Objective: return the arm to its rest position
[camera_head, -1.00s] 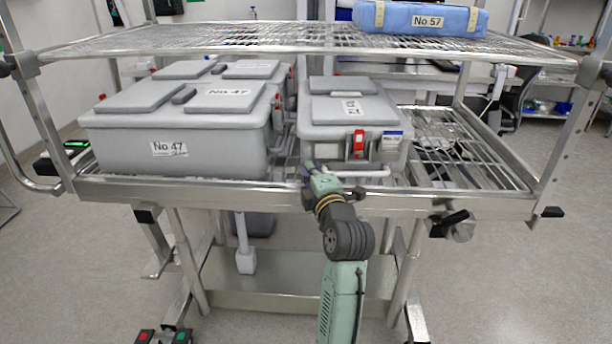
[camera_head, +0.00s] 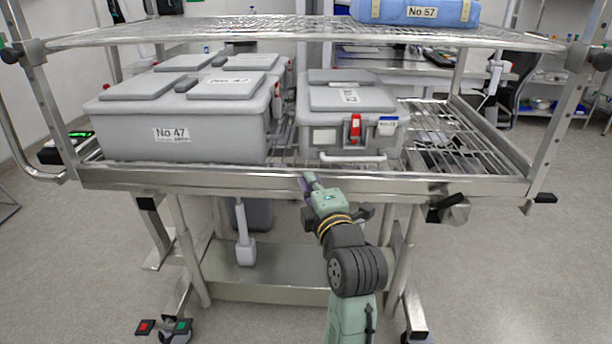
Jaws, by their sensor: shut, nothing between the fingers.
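My gripper (camera_head: 308,180) is shut and empty at the end of my green and grey arm (camera_head: 345,250). It is in front of the front rail of the steel cart (camera_head: 200,180), below the smaller grey container (camera_head: 330,136). It appears apart from that container and its white handle (camera_head: 352,158). Whether the fingertip touches the rail cannot be told from this view. My arm comes up from the bottom of the picture and is bent toward the cart.
A large grey container (camera_head: 180,133) labelled No 47 stands on the left of the shelf. A blue wrapped pack (camera_head: 418,12) lies on the upper wire shelf (camera_head: 270,30). The lower shelf is free at the right (camera_head: 475,150). Floor is open on both sides.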

